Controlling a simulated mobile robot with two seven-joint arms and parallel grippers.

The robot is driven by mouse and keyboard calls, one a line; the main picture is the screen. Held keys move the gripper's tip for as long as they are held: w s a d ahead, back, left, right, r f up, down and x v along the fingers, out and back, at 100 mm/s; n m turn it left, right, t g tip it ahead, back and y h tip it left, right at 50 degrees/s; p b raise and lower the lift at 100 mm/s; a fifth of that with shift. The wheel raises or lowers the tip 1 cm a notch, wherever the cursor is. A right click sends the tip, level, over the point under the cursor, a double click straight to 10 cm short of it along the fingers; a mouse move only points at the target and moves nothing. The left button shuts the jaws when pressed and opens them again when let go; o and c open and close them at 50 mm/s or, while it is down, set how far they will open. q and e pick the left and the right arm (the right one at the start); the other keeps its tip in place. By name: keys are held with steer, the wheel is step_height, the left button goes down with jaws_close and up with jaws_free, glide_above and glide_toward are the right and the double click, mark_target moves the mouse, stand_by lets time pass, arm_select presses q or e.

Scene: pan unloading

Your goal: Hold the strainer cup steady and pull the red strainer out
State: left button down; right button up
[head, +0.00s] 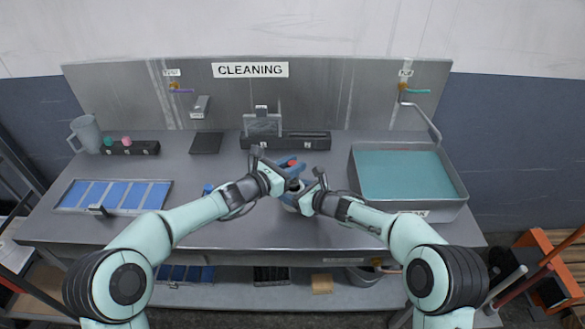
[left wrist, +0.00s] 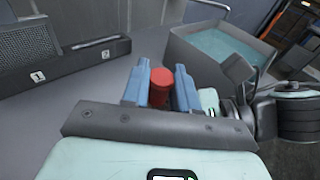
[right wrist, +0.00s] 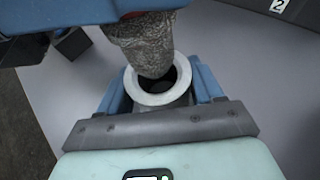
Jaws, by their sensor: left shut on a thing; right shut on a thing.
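The red strainer's red top (left wrist: 161,84) sits between the two blue fingers of my left gripper (left wrist: 160,88), which is shut on it. The strainer's grey mesh body (right wrist: 150,45) hangs down over the mouth of the strainer cup in the right wrist view. The cup's pale round rim (right wrist: 142,97) and dark opening show below the mesh. My right gripper (right wrist: 160,92) is shut around the cup. The mesh tip overlaps the opening; I cannot tell whether it is slightly inside or just above. In the head view, both grippers meet near the table's middle, red top (head: 292,162) between them.
A tank of teal liquid (head: 405,206) stands close on the right. A dark holder marked 1 and 2 (head: 300,141) is behind the grippers. A blue panelled tray (head: 70,194) lies on the left. The table front (head: 290,240) is clear.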

arm_select(q)
steer(key=shift+r, duration=1.3)
arm_select(e)
steer(key=o, duration=1.2)
steer(key=v, duration=1.1)
steer(key=shift+r, duration=0.1)
steer(key=shift+s+d+r, duration=0.15)
steer(key=shift+s+d, duration=0.2)
